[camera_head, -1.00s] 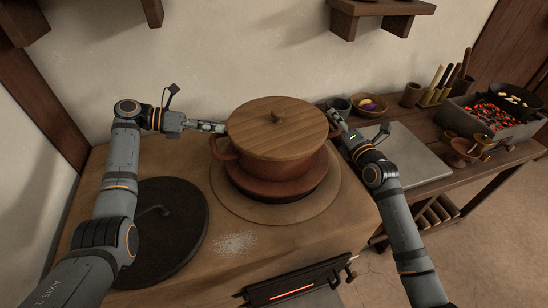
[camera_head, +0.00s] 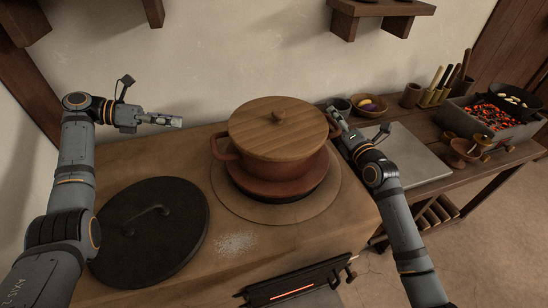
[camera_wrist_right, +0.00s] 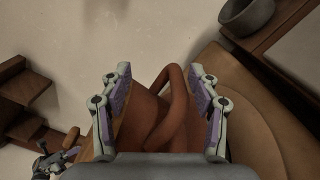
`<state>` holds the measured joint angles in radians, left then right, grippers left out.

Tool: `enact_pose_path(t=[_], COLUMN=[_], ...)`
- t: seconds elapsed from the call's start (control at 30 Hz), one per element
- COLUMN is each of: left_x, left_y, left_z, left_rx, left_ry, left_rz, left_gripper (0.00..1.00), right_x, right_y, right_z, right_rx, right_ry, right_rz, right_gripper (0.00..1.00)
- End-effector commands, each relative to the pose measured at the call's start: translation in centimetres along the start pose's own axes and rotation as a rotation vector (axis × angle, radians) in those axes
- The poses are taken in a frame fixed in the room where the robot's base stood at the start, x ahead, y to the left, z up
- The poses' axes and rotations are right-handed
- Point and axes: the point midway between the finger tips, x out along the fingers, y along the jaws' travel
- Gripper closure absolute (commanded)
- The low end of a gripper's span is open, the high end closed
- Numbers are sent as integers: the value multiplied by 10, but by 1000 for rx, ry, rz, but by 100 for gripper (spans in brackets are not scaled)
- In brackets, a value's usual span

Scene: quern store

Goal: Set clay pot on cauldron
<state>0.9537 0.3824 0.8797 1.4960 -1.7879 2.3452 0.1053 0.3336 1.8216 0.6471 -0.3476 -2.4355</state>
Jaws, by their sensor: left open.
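The clay pot (camera_head: 285,171) is reddish brown with side handles and a wooden lid (camera_head: 277,127). It sits upright on a wider reddish-brown rim, apparently the cauldron (camera_head: 309,188), set in the stove top. The pot hides most of the cauldron. My left gripper (camera_head: 178,122) is empty and apart from the pot, to the left of its left handle (camera_head: 222,150). My right gripper (camera_head: 336,115) is at the pot's right side. In the right wrist view its fingers stand apart, on either side of the looped handle (camera_wrist_right: 176,100).
A round black lid (camera_head: 150,225) with a bar handle lies on the stove's left. White powder (camera_head: 235,243) lies in front of the pot. A side table at the right bears a grey slab (camera_head: 405,160), bowls and a box of glowing coals (camera_head: 490,118). Shelves (camera_head: 380,8) hang above.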

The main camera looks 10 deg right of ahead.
Motion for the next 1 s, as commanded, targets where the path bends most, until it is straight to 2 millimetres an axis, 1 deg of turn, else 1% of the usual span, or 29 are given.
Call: enact_pose_path(t=[0.03,0.1,0.13,0.47,0.57,0.73,0.9,1.0], left_x=[0,0,0,0,0,0,0,0], left_y=[0,0,0,0,0,0,0,0], left_z=[0,0,0,0,0,0,0,0], left_rx=[0,0,0,0,0,0,0,-1], left_ry=[0,0,0,0,0,0,0,0], left_rz=[0,0,0,0,0,0,0,0], left_gripper=[24,24,24,24,24,24,24,24], right_x=[0,0,0,-3,-16,-51,-68,-72], right_y=[-1,-1,-1,-3,-3,-2,-2,-1], right_z=[0,-1,-1,-1,-1,-2,-2,-2], right_rx=[0,0,0,-2,-4,-10,-7,-5], right_ry=[1,1,1,3,4,8,4,4], right_rz=[-1,-2,-2,-5,-7,-6,-8,-5], right_gripper=[27,18,16,16,16,16,16,16])
